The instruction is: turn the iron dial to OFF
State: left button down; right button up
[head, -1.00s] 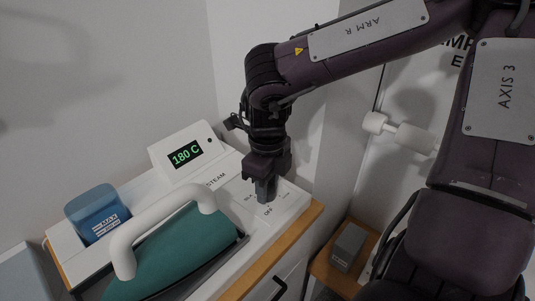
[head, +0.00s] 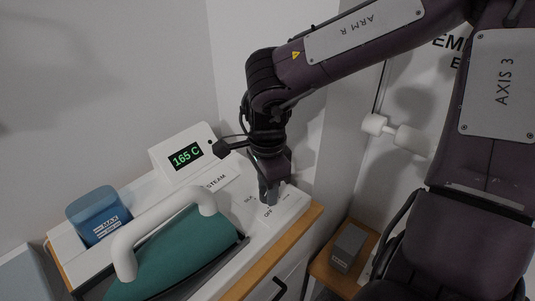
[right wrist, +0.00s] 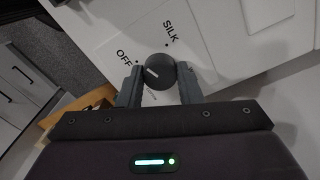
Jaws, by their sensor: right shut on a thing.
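The dark round dial (right wrist: 159,72) sits on the iron station's white panel and shows in the right wrist view. A short white mark lies on its left part, on the side of the OFF label (right wrist: 124,58); I cannot tell exactly where it points. The SILK label (right wrist: 171,36) is above the dial. My right gripper (right wrist: 158,82) is shut on the dial, one finger on each side; in the head view the gripper (head: 268,194) points down at the panel and hides the dial. The display (head: 186,155) reads 165 C. My left gripper is not in view.
The teal iron (head: 178,254) with its white handle (head: 160,227) rests left of my right gripper. A blue water tank (head: 97,215) stands further left. A wall is close behind the station. A grey box (head: 348,247) sits on a wooden surface at right.

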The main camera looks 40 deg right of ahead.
jog(key=n, duration=0.4)
jog(key=shift+w+n, duration=0.1)
jog(key=shift+n, duration=0.3)
dwell(0.4)
jog(key=o, duration=1)
jog(key=shift+r, duration=3.9)
jog(key=shift+r+p, duration=0.1)
jog(key=shift+p, duration=0.2)
